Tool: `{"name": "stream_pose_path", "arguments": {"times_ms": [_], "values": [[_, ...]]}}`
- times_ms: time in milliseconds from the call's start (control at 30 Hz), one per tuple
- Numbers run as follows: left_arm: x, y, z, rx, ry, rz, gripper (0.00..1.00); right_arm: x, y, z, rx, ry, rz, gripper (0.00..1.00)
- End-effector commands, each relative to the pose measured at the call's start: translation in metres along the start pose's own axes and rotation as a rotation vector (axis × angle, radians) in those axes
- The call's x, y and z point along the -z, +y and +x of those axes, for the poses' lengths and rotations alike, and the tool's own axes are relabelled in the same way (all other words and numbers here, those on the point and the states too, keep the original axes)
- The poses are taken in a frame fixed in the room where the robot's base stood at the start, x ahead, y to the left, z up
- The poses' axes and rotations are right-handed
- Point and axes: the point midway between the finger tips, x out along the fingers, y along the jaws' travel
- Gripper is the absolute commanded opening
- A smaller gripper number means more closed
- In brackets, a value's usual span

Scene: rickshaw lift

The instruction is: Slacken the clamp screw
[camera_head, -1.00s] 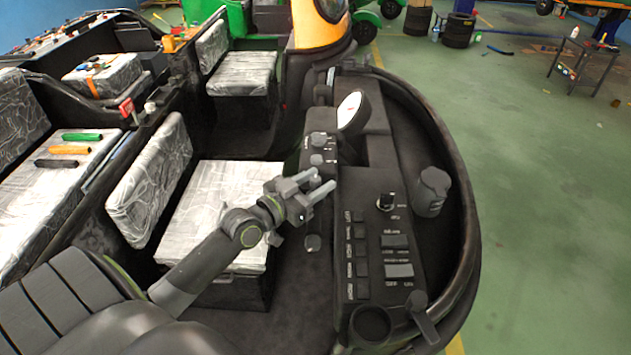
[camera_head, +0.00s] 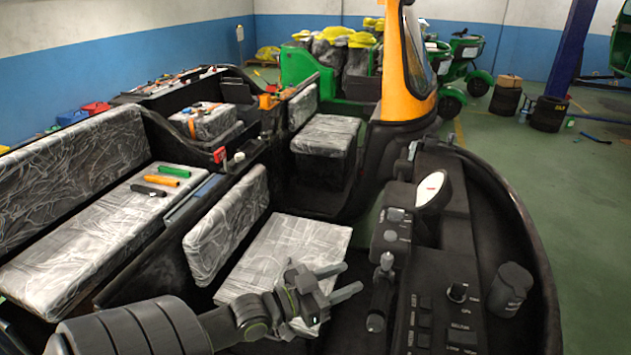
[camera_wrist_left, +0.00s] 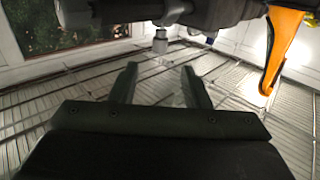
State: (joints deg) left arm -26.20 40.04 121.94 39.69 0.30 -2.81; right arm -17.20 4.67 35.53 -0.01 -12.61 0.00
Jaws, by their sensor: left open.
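My left gripper (camera_head: 340,282) is open and empty in the head view. Its two fingers point right, in front of the white-covered front seat and to the left of an upright lever (camera_head: 383,285) on the dark console. A gap shows between the fingertips and the lever. In the left wrist view its fingers (camera_wrist_left: 160,82) stand apart with nothing between them. A small silver knob-like part (camera_wrist_left: 160,42) hangs from a dark bar beyond the fingertips. I cannot tell whether it is the clamp screw, and no clamp screw stands out in the head view. My right gripper is out of view.
The console (camera_head: 440,310) with switches and a dark cup-like part (camera_head: 510,290) lies at the right. Green, orange and black tubes (camera_head: 173,172) lie on the long seat (camera_head: 95,240).

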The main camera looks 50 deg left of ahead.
Motion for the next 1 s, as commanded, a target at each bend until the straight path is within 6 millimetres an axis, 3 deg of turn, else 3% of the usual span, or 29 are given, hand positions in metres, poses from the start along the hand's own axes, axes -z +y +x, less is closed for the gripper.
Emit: {"name": "stream_pose_path", "arguments": {"times_ms": [200, 400, 1000], "values": [[0.000, 0.000, -0.036, 0.000, -0.004, 0.000, 0.43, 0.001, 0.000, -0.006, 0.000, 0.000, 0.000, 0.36], [0.000, 0.000, -0.055, 0.000, -0.001, 0.000, 0.43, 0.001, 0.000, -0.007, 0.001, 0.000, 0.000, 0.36], [0.000, 0.000, -0.059, 0.000, 0.001, 0.000, 0.43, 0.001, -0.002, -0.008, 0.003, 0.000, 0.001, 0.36]]}}
